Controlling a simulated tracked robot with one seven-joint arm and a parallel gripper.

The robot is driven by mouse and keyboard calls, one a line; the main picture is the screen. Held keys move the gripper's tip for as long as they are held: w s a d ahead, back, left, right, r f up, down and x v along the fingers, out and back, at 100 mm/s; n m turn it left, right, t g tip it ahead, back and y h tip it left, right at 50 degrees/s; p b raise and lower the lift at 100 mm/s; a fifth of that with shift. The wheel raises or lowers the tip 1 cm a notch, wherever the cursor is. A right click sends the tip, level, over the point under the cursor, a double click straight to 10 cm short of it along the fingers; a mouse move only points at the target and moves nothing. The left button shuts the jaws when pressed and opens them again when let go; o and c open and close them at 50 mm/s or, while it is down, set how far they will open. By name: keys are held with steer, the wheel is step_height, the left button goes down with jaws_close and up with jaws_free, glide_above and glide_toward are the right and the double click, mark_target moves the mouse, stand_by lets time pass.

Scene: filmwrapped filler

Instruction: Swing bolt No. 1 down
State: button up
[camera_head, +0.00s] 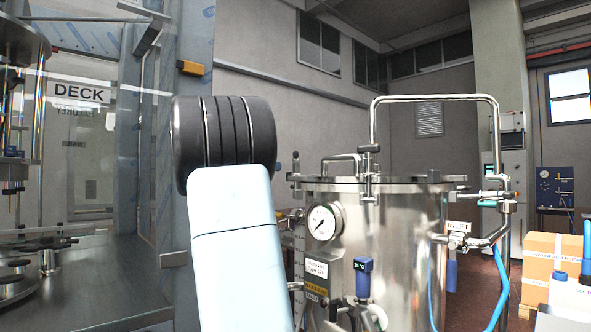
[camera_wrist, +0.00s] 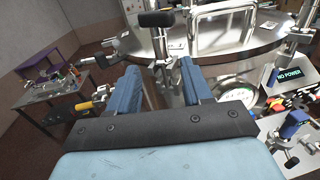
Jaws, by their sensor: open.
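The steel vessel (camera_head: 385,235) stands right of centre in the head view with its lid (camera_head: 400,187) on. An upright swing bolt with a dark T-handle (camera_head: 369,165) is at the lid's front edge. Another bolt (camera_head: 296,168) is at its left edge. I cannot read which is No. 1. In the wrist view my gripper (camera_wrist: 160,82) is open, its two blue fingers apart. An upright bolt with a black knob (camera_wrist: 157,19) shows just beyond and between the fingers at the lid rim. Contact cannot be told. In the head view my arm hides the gripper.
A pressure gauge (camera_head: 322,222) and a blue-capped fitting (camera_head: 363,277) sit on the vessel's front. A tall steel handrail (camera_head: 435,98) arches over the lid. The inlet valve and blue hose (camera_head: 460,238) are on the right. A bench (camera_wrist: 52,103) stands left in the wrist view.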

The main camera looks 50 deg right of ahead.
mark_target(296, 174)
steer(key=x, duration=1)
steer(key=shift+c, duration=0.3)
jaws_close()
